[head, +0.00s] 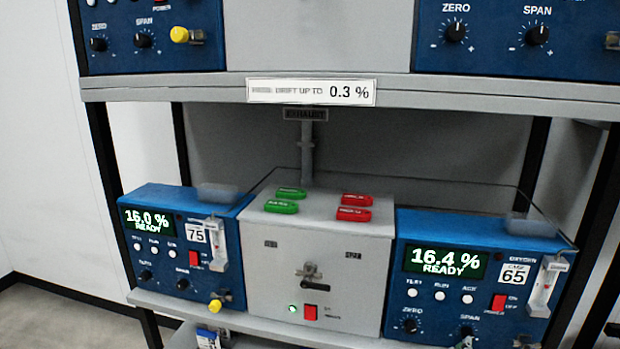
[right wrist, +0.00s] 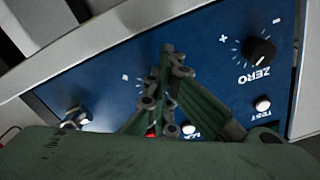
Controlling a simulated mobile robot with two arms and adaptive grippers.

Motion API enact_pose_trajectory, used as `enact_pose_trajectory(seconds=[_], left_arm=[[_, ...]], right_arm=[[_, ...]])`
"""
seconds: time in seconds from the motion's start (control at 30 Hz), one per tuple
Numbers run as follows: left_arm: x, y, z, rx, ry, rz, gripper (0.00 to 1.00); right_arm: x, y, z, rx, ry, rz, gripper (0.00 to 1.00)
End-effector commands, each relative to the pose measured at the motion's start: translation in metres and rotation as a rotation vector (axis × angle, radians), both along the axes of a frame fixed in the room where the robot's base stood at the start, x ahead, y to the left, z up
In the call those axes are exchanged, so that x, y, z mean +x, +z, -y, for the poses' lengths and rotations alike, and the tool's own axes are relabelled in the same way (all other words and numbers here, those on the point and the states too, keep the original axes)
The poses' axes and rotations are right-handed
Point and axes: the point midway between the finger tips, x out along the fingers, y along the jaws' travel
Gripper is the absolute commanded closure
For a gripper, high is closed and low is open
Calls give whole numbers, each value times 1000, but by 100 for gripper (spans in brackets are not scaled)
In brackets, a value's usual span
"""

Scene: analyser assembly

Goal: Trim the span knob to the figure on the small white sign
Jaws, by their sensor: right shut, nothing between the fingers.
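The small white sign (head: 312,92) on the shelf edge reads "DRIFT UP TO 0.3 %", with some blurred print before it. The right lower analyser (head: 395,290) shows 16.4 % READY; its span knob (head: 467,331) is near the bottom edge of the head view. The left lower analyser (head: 170,268) shows 16.0 % READY. My right gripper (right wrist: 167,58) is shut and empty in the right wrist view, in front of a blue panel. A black zero knob (right wrist: 260,50) shows right of the fingertips. The fingers hide the panel behind them; whether they touch a knob I cannot tell.
A grey box (head: 265,240) with green and red tags on top stands between the lower analysers. Other blue analysers (head: 475,58) stand on the upper shelf (head: 200,88). A metal fitting (right wrist: 75,118) sticks out of the panel left of my fingers.

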Motion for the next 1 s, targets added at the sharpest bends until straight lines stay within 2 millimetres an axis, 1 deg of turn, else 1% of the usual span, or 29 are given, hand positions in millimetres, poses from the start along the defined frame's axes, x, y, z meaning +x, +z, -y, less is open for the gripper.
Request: enact_pose_trajectory(seconds=[0.03,0.33,0.63,0.77,1.0], left_arm=[[0,0,0,0,0,0,60],[0,0,0,0,0,0,60],[0,-1,0,0,0,-1,60],[0,9,0,0,0,-1,60],[0,26,0,0,0,0,60]], right_arm=[[3,11,5,-6,-7,22,100],[3,10,5,-5,-7,20,100],[2,1,-2,-2,-6,12,100],[-9,2,-6,0,-3,6,100],[-38,1,-14,1,-1,4,100]])
